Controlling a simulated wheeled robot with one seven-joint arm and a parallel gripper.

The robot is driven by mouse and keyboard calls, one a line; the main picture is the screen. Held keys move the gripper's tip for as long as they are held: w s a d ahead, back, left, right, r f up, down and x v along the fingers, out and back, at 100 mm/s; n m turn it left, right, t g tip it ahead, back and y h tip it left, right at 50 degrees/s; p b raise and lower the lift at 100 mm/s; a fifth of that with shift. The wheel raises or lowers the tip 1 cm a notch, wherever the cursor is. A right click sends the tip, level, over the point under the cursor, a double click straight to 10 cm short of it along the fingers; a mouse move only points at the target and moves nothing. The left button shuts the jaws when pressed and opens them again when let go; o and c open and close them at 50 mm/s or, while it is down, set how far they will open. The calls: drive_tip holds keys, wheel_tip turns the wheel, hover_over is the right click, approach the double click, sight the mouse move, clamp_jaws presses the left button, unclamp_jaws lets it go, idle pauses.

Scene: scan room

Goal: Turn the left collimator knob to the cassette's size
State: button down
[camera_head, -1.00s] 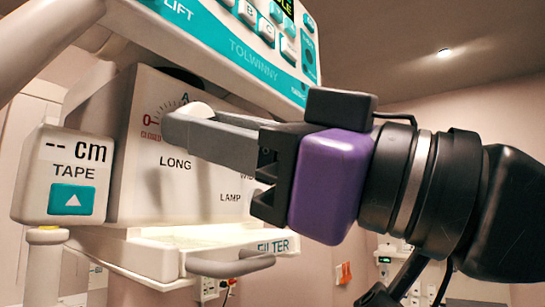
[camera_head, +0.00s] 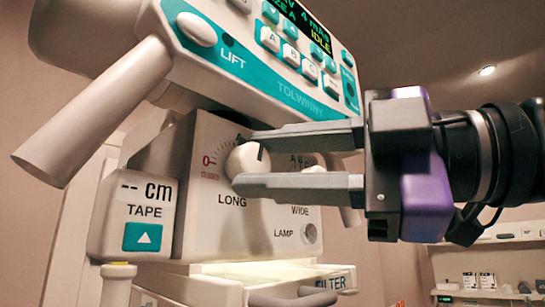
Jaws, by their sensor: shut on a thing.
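The left collimator knob (camera_head: 247,160) is a round cream knob with a dark pointer mark near its top. It sits above the word LONG on the collimator's front face (camera_head: 205,225). A dial scale (camera_head: 212,160) with a red 0 shows to its left; its right part is hidden by the knob and my upper finger. My gripper (camera_head: 246,162) comes in from the right, its two grey fingers shut on the knob, one above and one below. A second dial over the word WIDE (camera_head: 300,211) is largely hidden behind the fingers. No cassette is in view.
The teal control panel (camera_head: 270,80) with the LIFT button overhangs just above my fingers. A TAPE box (camera_head: 142,215) reading "-- cm" stands at left. The LAMP button (camera_head: 309,234) and the FILTER tray (camera_head: 215,290) lie below.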

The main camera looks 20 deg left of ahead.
drive_tip(key=shift+s+n+h, duration=0.1)
drive_tip(key=shift+n+h, duration=0.2)
drive_tip(key=shift+n, duration=0.3)
drive_tip(key=c, duration=1)
unclamp_jaws()
drive_tip(key=d+b, duration=0.1)
drive_tip(key=d, duration=0.6)
drive_tip(key=shift+w+d+f, duration=0.2)
drive_tip(key=shift+w+d, duration=0.05)
drive_tip(key=shift+d, duration=0.15)
